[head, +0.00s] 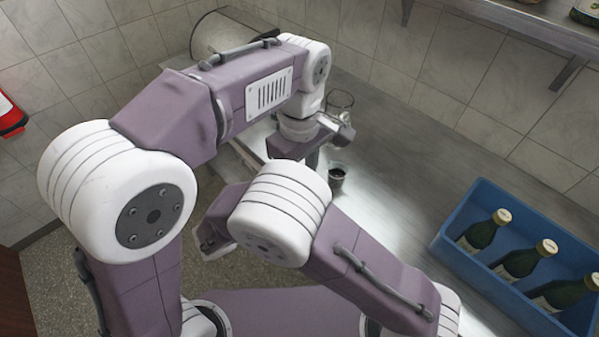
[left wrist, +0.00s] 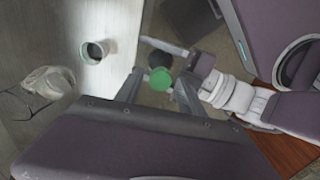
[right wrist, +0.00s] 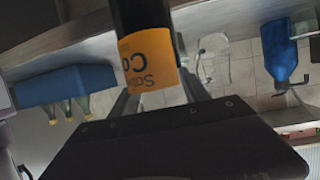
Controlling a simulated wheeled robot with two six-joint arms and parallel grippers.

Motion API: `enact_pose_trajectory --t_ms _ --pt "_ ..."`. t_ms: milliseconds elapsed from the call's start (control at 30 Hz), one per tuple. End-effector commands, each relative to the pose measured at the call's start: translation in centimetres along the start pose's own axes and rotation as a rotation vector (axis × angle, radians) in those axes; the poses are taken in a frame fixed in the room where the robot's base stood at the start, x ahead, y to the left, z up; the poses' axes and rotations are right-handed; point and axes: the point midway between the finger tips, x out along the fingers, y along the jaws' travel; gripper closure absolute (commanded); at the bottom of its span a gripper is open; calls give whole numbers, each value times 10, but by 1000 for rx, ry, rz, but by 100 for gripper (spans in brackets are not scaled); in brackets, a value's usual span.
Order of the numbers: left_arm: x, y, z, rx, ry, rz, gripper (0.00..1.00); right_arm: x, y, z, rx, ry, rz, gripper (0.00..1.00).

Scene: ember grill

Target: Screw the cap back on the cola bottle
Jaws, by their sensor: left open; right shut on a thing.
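My right gripper (right wrist: 157,95) is shut on the cola bottle (right wrist: 146,55), which is dark with an orange-yellow label in the right wrist view. Its ends are out of frame or hidden there. In the left wrist view a round green cap (left wrist: 160,78) shows end-on between the spread fingers of my open left gripper (left wrist: 155,92). I cannot tell whether it sits on the bottle or whether the fingers touch it. In the head view, arm links hide bottle and cap; my right gripper (head: 212,238) shows at lower left, my left gripper (head: 310,157) near the middle.
A blue crate (head: 455,262) with several green bottles stands on the steel counter (head: 420,190) at right. A wall shelf (head: 520,35) hangs at upper right.

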Motion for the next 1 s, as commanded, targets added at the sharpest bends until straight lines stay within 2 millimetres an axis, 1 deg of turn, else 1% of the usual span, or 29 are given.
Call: enact_pose_trajectory --t_ms 100,133,167,200,267,300,467,567,667,700,767,800,867,900,967,1000 --pt "0 0 0 0 0 0 54 0 0 0 0 1 0 100" --pt "0 0 0 0 0 0 60 0 0 0 0 1 0 100" --pt "0 0 0 0 0 0 68 0 0 0 0 1 0 100" --pt "0 0 0 0 0 0 79 0 0 0 0 1 0 100" --pt "0 0 0 0 0 0 96 0 0 0 0 1 0 100" --pt "0 0 0 0 0 0 100 0 0 0 0 1 0 100" --pt "0 0 0 7 0 0 100 0 0 0 0 1 0 100" --pt "0 0 0 108 0 0 100 0 0 0 0 1 0 100" --pt "0 0 0 366 0 0 100 0 0 0 0 1 0 100" --pt "0 0 0 496 0 0 100 0 0 0 0 1 0 100" --pt "0 0 0 695 0 0 100 0 0 0 0 1 0 100" --pt "0 0 0 829 0 0 100 0 0 0 0 1 0 100" --pt "0 0 0 1028 0 0 100 0 0 0 0 1 0 100" --pt "0 0 0 1161 0 0 100 0 0 0 0 1 0 100" --pt "0 0 0 1360 0 0 100 0 0 0 0 1 0 100" --pt "1 0 0 1492 0 0 100 0 0 0 0 1 0 100"
